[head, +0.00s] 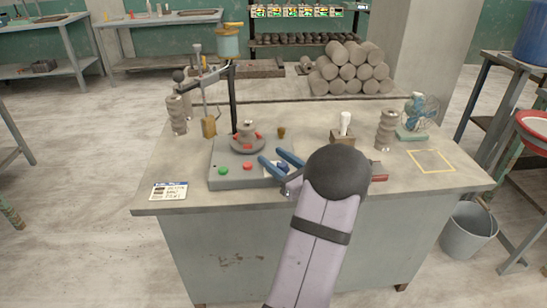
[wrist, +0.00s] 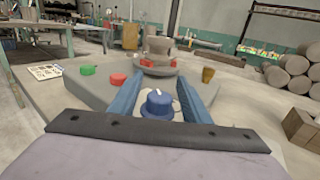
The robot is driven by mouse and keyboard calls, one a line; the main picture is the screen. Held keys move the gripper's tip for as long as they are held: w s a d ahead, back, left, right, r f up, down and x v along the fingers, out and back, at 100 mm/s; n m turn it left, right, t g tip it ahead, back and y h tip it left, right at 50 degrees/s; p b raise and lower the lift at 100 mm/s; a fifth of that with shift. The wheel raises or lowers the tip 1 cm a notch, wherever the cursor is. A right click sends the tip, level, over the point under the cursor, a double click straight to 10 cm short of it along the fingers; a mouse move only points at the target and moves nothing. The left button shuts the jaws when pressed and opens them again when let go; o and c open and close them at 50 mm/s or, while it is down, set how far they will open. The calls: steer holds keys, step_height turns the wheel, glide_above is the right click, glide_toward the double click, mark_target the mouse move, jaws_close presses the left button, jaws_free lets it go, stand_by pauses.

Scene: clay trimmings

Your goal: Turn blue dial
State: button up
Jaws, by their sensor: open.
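The blue dial (wrist: 159,105) has a white pointer mark on top and sits on the front right of the grey control box (head: 230,180). In the head view the dial (head: 283,166) shows just beside my gripper's fingers. My gripper (head: 276,161) is open with blue fingers. In the wrist view my gripper (wrist: 161,98) has one finger on each side of the dial, with a small gap showing at both sides. I cannot tell whether either finger touches it. A green button (head: 223,171) and a red button (head: 247,166) are on the box left of the dial.
A small turntable (head: 247,146) holding a clay piece stands on the box behind the dial. A black post (head: 233,100) rises behind it. Clay rolls (head: 350,70) are stacked at the back. A card (head: 169,191) lies front left. A fan (head: 417,112) stands right, near a bare outlined square (head: 431,161).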

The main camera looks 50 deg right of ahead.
steer(key=shift+w+d, duration=0.1)
steer(key=shift+w, duration=0.25)
steer(key=shift+c, duration=0.3)
steer(key=c, duration=1)
steer(key=shift+h, duration=0.3)
steer(key=m+h+b, duration=0.1)
steer(key=m+g+h+b, duration=0.1)
steer(key=m+h+b, duration=0.1)
steer(key=h, duration=0.1)
steer(key=shift+s+d+f+g, duration=0.1)
steer(key=shift+d+f+g, duration=0.2)
steer(key=shift+d, duration=0.1)
steer(key=m+g+h+b, duration=0.1)
steer(key=m+h+b, duration=0.1)
steer(key=h+b, duration=0.1)
steer(key=shift+s+d+r+g, duration=0.2)
steer(key=shift+d+g, duration=0.1)
steer(key=shift+g, duration=0.1)
steer(key=shift+s+d+m+g+h+b, duration=0.1)
steer(key=shift+m+g+h+b, duration=0.2)
steer(key=shift+m+h+b, duration=0.15)
